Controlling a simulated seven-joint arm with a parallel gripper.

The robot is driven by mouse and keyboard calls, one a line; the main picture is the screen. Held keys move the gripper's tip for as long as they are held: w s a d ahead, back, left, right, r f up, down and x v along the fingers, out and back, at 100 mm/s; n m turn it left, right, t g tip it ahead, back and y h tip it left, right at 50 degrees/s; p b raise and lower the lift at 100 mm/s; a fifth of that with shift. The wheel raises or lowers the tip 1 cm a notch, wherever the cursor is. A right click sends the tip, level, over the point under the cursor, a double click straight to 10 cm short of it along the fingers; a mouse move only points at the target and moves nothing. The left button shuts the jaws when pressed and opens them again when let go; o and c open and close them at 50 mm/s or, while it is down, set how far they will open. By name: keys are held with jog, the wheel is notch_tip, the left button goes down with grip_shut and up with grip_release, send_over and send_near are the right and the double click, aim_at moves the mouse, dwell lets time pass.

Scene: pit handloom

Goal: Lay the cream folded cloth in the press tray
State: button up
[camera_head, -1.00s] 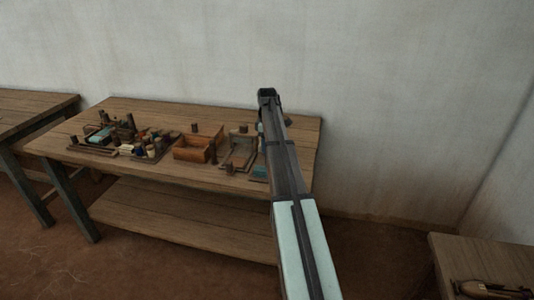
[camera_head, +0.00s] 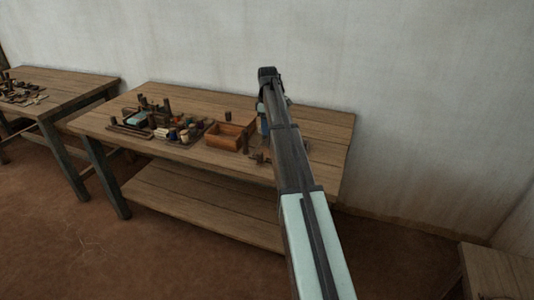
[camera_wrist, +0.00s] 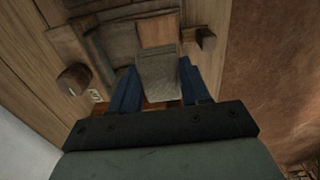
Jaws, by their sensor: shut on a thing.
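My gripper (camera_wrist: 158,90) shows in the wrist view with its two blue fingers on either side of a greyish-cream folded cloth (camera_wrist: 158,76), shut on it. The cloth hangs over a wooden tray (camera_wrist: 112,36) on the table, which seems to be the press tray. A tan patch (camera_wrist: 158,32) shows in that tray beyond the cloth. I cannot tell whether the cloth touches the tray. In the head view my arm hides the cloth and most of the tray; only a bit of blue finger (camera_head: 264,126) shows beside the arm.
Dark wooden posts stand on both sides of the tray, at left (camera_wrist: 75,79) and right (camera_wrist: 206,39). An open wooden box (camera_head: 228,140) and a cluttered tray (camera_head: 182,137) lie to the left on the table (camera_head: 190,166). Another table (camera_head: 62,92) stands farther left.

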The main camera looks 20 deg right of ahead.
aim_at(268, 153)
jog(key=shift+f, duration=5)
jog(key=shift+f, duration=0.2)
jog(key=o, duration=1)
notch_tip(268, 153, up, 12)
jog(key=shift+r, duration=0.2)
